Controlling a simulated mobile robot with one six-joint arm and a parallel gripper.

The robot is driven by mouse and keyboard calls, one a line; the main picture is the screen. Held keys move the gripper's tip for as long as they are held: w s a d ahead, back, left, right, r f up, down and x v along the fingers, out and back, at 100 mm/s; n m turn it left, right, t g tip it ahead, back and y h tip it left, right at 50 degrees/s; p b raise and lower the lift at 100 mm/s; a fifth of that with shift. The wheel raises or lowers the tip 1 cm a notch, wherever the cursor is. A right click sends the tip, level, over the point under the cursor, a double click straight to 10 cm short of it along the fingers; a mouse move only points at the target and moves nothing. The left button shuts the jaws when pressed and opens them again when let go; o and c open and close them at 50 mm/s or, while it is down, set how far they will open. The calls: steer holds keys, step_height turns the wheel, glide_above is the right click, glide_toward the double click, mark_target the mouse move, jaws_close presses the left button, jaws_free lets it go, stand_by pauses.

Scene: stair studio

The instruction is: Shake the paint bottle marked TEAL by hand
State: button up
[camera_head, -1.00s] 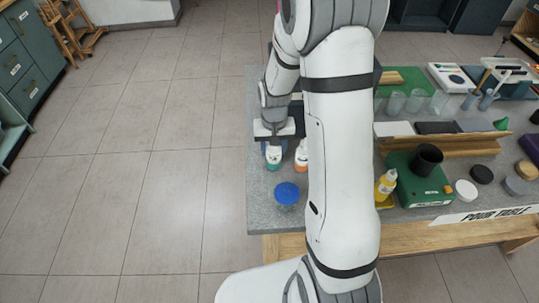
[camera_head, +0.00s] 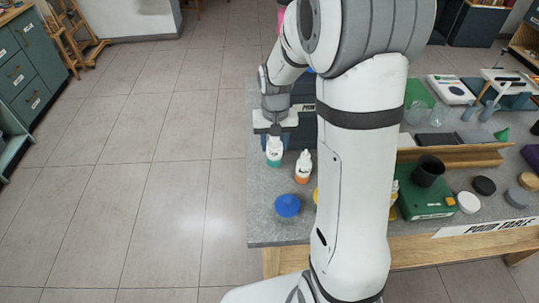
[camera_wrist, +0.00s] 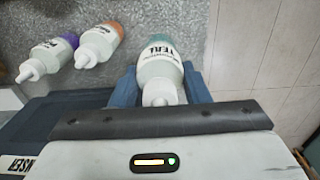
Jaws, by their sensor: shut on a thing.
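The paint bottle marked TEAL (camera_wrist: 160,62) is white with a teal base and a white nozzle. In the wrist view its label reads upside down and it sits between my gripper's blue fingers (camera_wrist: 160,88). In the head view my gripper (camera_head: 275,131) is shut on this bottle (camera_head: 275,152) from above. The bottle looks upright and seems to hang a little above the grey table, at its left side. The fingertips are mostly hidden in the head view.
An orange-based bottle (camera_head: 303,168) stands close to the right, and a purple one (camera_wrist: 50,55) shows in the wrist view. A blue-lidded container (camera_head: 287,206) is nearer the front edge of the table (camera_head: 262,228). Open floor lies left.

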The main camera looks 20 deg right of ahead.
step_height(320, 180, up, 9)
steer(key=p, duration=0.4)
steer(key=shift+f, duration=0.1)
